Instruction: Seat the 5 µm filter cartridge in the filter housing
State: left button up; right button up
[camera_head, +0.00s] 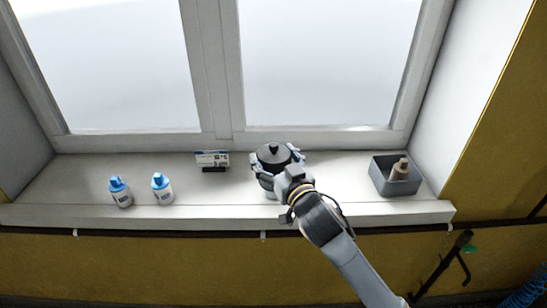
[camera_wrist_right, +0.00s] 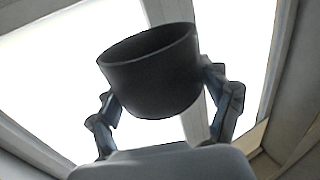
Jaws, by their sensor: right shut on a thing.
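In the right wrist view this piece is a dark, cup-like body (camera_wrist_right: 152,75) between the two fingers of the gripper (camera_wrist_right: 163,95). A small pale bit shows below it in the head view; whether the piece rests on something there I cannot tell. A beige-brown stepped piece (camera_head: 400,168) stands in a grey bin (camera_head: 380,183) at the right. I cannot make out which thing is the 5 µm cartridge. My left gripper is not in view.
Two white bottles with blue caps, one (camera_head: 121,192) left of the other (camera_head: 162,188), stand on the sill (camera_head: 225,195) at the left. A printed card (camera_head: 212,159) stands by the window frame.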

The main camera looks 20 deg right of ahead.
aim_at(275, 164)
jog(key=s+r, duration=0.1)
jog(key=s, duration=0.1)
jog(key=s+a+r, duration=0.1)
jog(key=s, duration=0.2)
jog(key=shift+s+a+r+b, duration=0.3)
jog(key=shift+s+a+r, duration=0.05)
jog(key=shift+r, duration=0.05)
jog(key=w+d+f, duration=0.1)
jog(key=w+f, duration=0.1)
jog(key=w, duration=0.2)
jog(key=w+d+f+p, duration=0.1)
jog(key=w+f, duration=0.2)
jog(key=w, duration=0.1)
jog(key=w+d+f, duration=0.1)
jog(key=w+f, duration=0.2)
jog(key=w, duration=0.1)
jog(key=shift+d, duration=0.25)
jog(key=shift+w+d+f, duration=0.1)
jog(key=shift+w+f, duration=0.25)
jog(key=shift+f, duration=0.15)
jog(key=f, duration=0.1)
jog(key=f+p, duration=0.1)
jog(key=f, duration=0.1)
jog(key=shift+w+d, duration=0.15)
jog(key=shift+w, duration=0.25)
jog(key=shift+f, duration=0.25)
